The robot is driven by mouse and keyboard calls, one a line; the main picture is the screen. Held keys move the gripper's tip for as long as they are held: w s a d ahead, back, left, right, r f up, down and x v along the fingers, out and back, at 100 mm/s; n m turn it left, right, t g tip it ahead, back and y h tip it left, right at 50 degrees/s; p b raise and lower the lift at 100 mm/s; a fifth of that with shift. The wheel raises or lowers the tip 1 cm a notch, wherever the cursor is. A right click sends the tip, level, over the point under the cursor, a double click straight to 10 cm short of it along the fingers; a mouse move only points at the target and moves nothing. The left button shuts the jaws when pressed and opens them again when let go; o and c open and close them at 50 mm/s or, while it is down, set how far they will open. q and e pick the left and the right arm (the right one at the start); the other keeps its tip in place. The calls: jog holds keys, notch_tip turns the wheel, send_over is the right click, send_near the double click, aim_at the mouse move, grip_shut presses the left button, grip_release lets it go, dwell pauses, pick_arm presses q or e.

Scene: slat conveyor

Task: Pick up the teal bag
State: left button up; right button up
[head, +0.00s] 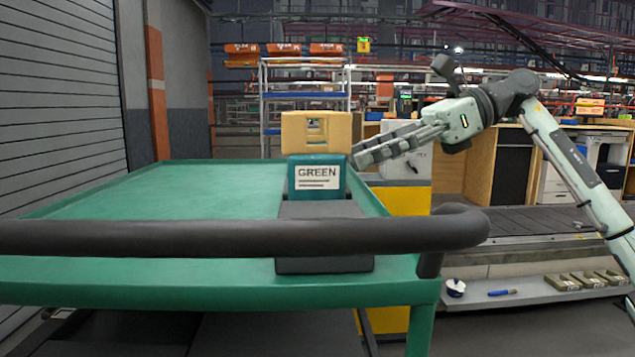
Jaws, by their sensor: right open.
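The teal bag (317,189) stands near the right side of the green cart's top. It carries a white label reading "GREEN". A tan block-like piece with an opening (316,133) sits directly above it; I cannot tell whether it is part of the bag. My right gripper (364,155) reaches in from the right, its fingers pointing left just beside the bag's upper right edge. It is open and holds nothing that I can see. Whether a finger touches the bag is unclear. My left gripper is out of view.
The green cart (170,200) has a thick dark handle bar (200,238) across its front. A dark grey block (320,209) is under the bag, partly behind the bar. The cart's left top is bare. A conveyor (520,222) and a shelf with small trays (590,281) lie right.

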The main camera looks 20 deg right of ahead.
aim_at(316, 178)
jog(key=x, duration=0.8)
jog(key=shift+w+a+f, duration=0.15)
jog(key=shift+a+f, duration=0.05)
jog(key=shift+f, duration=0.25)
grip_shut()
